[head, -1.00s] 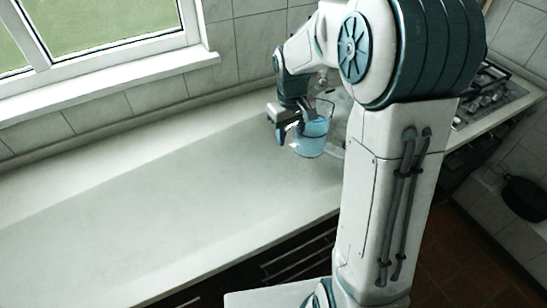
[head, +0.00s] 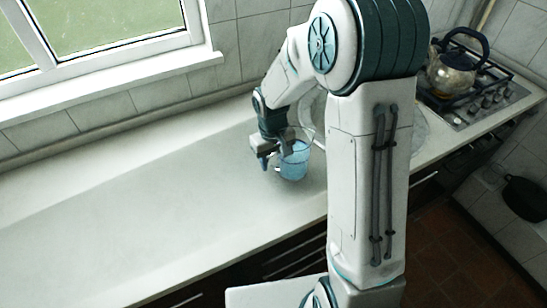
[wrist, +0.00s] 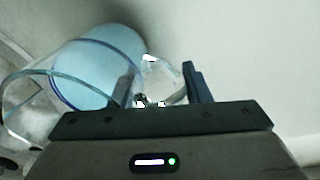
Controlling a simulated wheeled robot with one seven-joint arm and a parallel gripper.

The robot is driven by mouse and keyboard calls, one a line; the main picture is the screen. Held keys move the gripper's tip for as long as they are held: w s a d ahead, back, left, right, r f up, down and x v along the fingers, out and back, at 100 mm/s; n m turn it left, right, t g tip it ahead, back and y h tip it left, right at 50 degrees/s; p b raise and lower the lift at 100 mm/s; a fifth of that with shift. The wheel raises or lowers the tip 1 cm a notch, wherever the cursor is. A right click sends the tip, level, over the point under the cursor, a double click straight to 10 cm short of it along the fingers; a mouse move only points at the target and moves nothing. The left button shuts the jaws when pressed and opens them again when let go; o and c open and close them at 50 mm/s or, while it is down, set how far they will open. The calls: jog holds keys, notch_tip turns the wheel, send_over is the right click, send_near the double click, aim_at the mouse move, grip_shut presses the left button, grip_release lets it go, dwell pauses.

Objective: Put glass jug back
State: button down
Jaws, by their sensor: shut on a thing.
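The glass jug (head: 294,160) is clear with blue liquid inside. It is upright on or just above the counter, left of my arm's column in the head view; I cannot tell whether its base touches. My gripper (head: 273,156) is at the jug's left side and shut on it. In the wrist view the jug (wrist: 98,68) fills the upper left, with its blue liquid surface and rim showing. Its handle side lies between the two dark fingers of my gripper (wrist: 162,82).
The pale counter (head: 120,220) is bare to the left. A round clear dish or sink area shows partly behind my arm. A kettle (head: 452,70) stands on the gas stove (head: 480,98) at the right. A window (head: 110,40) and tiled wall bound the back.

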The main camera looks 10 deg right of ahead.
jog(key=shift+w, duration=0.1)
jog(key=c, duration=1.2)
grip_release()
jog(key=shift+f, duration=0.15)
jog(key=o, duration=0.4)
jog(key=shift+o, duration=0.2)
notch_tip(320, 180, up, 12)
jog(key=shift+a+r+b, duration=0.1)
jog(key=shift+a+b, duration=0.05)
jog(key=shift+b, duration=0.3)
jog(key=s+d+r+m+t, duration=0.1)
jog(key=s+d+r+m, duration=0.1)
jog(key=s, duration=0.7)
jog(key=s+d+r+m+t, duration=0.1)
jog(key=s+d, duration=0.3)
jog(key=s, duration=0.6)
jog(key=shift+s+d+r+m+t, duration=0.25)
jog(key=shift+r+m+t, duration=0.15)
jog(key=shift+r+t, duration=0.25)
